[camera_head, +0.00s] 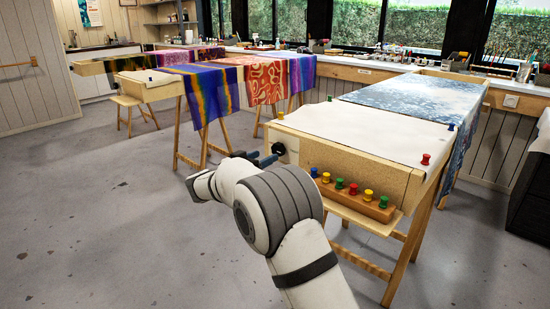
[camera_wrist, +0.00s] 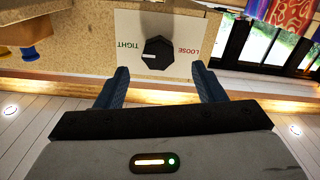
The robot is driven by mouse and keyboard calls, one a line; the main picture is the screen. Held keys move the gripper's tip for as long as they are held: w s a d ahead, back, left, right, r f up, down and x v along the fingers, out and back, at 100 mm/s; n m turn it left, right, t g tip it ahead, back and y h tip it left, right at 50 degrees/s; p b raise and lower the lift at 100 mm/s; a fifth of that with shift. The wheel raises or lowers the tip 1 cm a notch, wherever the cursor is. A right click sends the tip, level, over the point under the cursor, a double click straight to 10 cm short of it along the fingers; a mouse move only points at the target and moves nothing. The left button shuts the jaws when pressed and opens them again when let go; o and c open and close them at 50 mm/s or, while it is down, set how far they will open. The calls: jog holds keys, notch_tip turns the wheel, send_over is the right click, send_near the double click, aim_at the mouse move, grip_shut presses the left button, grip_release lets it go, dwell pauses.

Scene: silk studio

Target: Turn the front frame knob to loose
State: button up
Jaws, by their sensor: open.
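The front frame knob (camera_wrist: 158,53) is black and many-sided, on a white label plate (camera_wrist: 126,26) with TIGHT on the left and LOOSE on the right in the wrist view. A pale line on the knob points toward the TIGHT side. In the head view the knob (camera_head: 279,149) shows small on the end of the near wooden frame (camera_head: 345,165). My gripper (camera_wrist: 160,80) is open, its two dark blue fingers apart on either side below the knob, not touching it. In the head view my gripper (camera_head: 262,157) is just left of the knob.
A wooden rack (camera_head: 356,199) of coloured push pins sits on a ledge at the frame's near side. White cloth (camera_head: 360,130) covers the frame top. Trestle legs (camera_head: 400,262) stand below. Open grey floor (camera_head: 110,220) lies to the left.

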aim_at(276, 151)
jog(key=x, duration=0.6)
jog(key=shift+d+b, duration=0.1)
jog(key=shift+b, duration=0.25)
jog(key=shift+c, duration=0.3)
jog(key=c, duration=0.9)
